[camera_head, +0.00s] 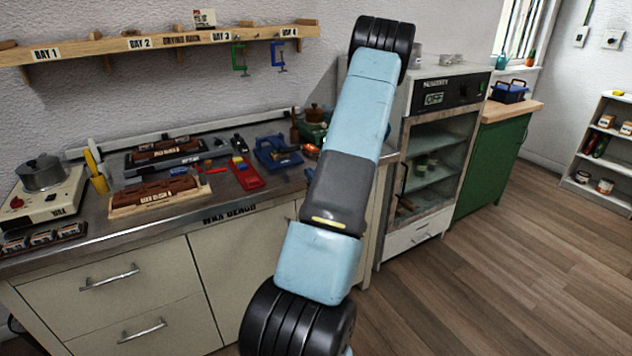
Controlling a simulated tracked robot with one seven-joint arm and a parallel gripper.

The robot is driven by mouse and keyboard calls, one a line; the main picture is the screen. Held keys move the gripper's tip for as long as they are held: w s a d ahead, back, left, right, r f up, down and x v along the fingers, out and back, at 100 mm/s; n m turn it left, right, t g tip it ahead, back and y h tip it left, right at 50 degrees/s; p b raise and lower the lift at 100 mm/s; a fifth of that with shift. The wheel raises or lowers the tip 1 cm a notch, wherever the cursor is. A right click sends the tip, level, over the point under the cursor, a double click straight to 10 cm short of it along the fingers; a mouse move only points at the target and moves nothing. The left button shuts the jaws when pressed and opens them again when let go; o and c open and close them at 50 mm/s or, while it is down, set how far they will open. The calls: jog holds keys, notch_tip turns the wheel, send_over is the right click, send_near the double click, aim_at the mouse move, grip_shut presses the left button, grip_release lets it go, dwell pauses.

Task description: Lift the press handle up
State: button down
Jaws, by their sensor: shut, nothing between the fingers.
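I cannot make out for certain which thing is the press handle. A blue tool (275,152) with a flat frame stands on the bench at its right part. Behind it, a green item (313,131) with a brown round top (315,114) is partly hidden by my arm. A thin brown upright piece (295,126) stands between them. Any of these could belong to the press. My pale blue and grey arm crosses the middle of the view, in front of the bench's right end. My gripper does not show.
The wax bench (140,222) carries a pot (42,172) on a hot plate, wooden blocks (160,195) and a red tray (245,172). A wall shelf (110,46) holds green and blue clamps. An oven cabinet (440,140) stands right of my arm. The floor at right is clear.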

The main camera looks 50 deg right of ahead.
jog(key=x, duration=0.3)
jog(key=shift+w, duration=0.1)
jog(key=shift+w+d+r, duration=0.25)
jog(key=shift+w+r, duration=0.3)
jog(key=shift+r, duration=0.05)
jog(key=shift+w+d+r, duration=0.2)
jog(key=shift+w+r, duration=0.3)
jog(key=shift+r, duration=0.1)
jog(key=shift+w+d+r, duration=0.15)
jog(key=shift+w+r, duration=0.2)
jog(key=shift+r, duration=0.1)
jog(key=shift+r, duration=0.15)
